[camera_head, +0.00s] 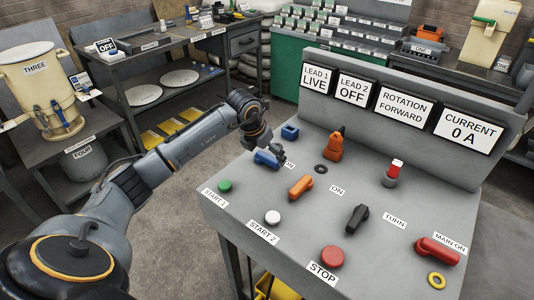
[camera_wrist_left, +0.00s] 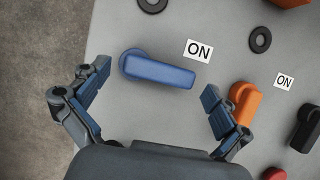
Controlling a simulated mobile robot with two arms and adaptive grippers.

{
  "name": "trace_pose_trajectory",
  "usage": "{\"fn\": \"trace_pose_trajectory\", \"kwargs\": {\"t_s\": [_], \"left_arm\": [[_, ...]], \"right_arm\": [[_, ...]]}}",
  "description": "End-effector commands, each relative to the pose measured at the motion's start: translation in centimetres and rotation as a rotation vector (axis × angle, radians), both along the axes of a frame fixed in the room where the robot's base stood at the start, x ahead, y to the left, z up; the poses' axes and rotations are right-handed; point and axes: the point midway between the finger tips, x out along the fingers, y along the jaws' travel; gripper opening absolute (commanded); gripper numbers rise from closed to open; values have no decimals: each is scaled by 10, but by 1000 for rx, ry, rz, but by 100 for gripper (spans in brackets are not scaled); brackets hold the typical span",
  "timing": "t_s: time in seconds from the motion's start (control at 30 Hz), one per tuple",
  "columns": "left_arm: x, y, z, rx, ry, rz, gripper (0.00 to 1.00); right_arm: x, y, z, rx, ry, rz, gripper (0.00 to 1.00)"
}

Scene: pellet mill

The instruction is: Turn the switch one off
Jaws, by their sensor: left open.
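A blue rotary switch handle (camera_head: 266,158) sits at the left of the sloping grey panel, beside an ON label (camera_head: 289,165) that is partly covered in the head view. In the left wrist view the handle (camera_wrist_left: 160,70) lies nearly level, its free end to the right, below its ON label (camera_wrist_left: 198,50). The display LEAD 1 LIVE (camera_head: 317,78) stands behind. My left gripper (camera_wrist_left: 153,92) is open above the panel. One finger shows left of the handle and one right of its free end, neither seen touching it. My right gripper is in neither view.
An orange switch (camera_head: 301,187) with its own ON label (camera_head: 337,190) is close to the right. A black switch (camera_head: 357,218), red handle (camera_head: 437,250), and green (camera_head: 225,186), white (camera_head: 272,217) and red STOP (camera_head: 332,257) buttons share the panel. A small blue block (camera_head: 290,131) is behind.

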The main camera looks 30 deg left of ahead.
Motion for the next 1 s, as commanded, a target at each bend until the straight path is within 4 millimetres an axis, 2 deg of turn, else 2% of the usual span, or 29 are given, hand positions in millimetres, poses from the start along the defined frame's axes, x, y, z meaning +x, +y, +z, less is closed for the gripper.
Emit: {"fn": "trace_pose_trajectory", "kwargs": {"t_s": [0.13, 0.4, 0.77, 1.0], "left_arm": [[3, -1, -8, 0, 2, -1, 100], [3, -1, -9, 0, 1, -1, 100], [3, -1, -9, -1, 0, -1, 27], [3, 0, -10, 0, 0, -19, 25]], "right_arm": [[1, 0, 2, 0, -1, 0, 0], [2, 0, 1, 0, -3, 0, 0], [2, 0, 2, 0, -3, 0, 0], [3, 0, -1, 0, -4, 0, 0]]}}
